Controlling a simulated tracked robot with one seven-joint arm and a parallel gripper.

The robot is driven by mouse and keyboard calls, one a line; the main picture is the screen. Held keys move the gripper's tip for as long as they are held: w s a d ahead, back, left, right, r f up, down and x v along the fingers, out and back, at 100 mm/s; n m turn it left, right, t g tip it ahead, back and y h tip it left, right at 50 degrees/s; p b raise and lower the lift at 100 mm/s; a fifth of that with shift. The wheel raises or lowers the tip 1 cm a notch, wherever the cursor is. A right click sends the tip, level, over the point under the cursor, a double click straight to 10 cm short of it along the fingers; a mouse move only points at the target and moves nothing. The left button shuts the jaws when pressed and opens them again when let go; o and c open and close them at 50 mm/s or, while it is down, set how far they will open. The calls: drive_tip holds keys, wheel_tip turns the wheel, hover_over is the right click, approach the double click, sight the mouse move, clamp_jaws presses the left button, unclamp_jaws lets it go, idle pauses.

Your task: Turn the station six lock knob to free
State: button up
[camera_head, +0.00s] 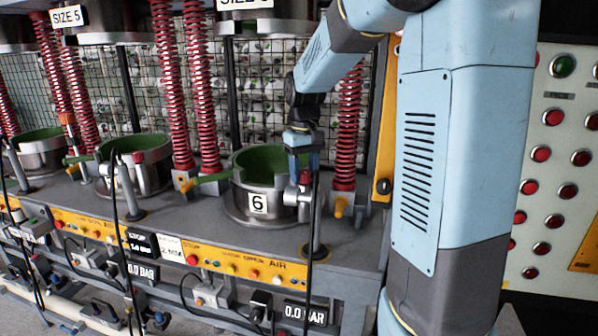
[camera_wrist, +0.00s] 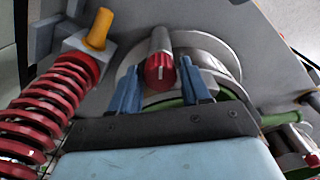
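The station six lock knob (camera_wrist: 160,72) is a ridged red cap with a white line on its face, on the end of a grey metal cylinder. In the head view, the red knob (camera_head: 304,177) shows small, beside the round steel pot (camera_head: 238,200) labelled 6. My gripper (camera_wrist: 159,66) is open, with its two blue fingers on either side of the knob and visible gaps on both sides. In the head view, my gripper (camera_head: 301,160) points down at the pot's right side. I cannot tell how far the fingertips reach along the knob.
A red coil spring (camera_wrist: 45,115) and a yellow-tipped grey block (camera_wrist: 98,30) stand left of the gripper in the wrist view. A black cable on a grey post (camera_head: 314,215) stands close in front. A panel of red buttons (camera_head: 545,200) is at the right.

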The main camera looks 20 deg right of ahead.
drive_tip(key=c, duration=0.7)
drive_tip(key=shift+a, duration=0.3)
drive_tip(key=shift+d, duration=0.1)
drive_tip(key=shift+c, duration=0.2)
drive_tip(key=shift+d+n, duration=0.1)
drive_tip(key=shift+n, duration=0.2)
drive_tip(key=n, duration=0.4)
drive_tip(key=shift+d, duration=0.1)
drive_tip(key=n, duration=0.5)
drive_tip(key=shift+d+n, duration=0.1)
drive_tip(key=shift+n, duration=0.3)
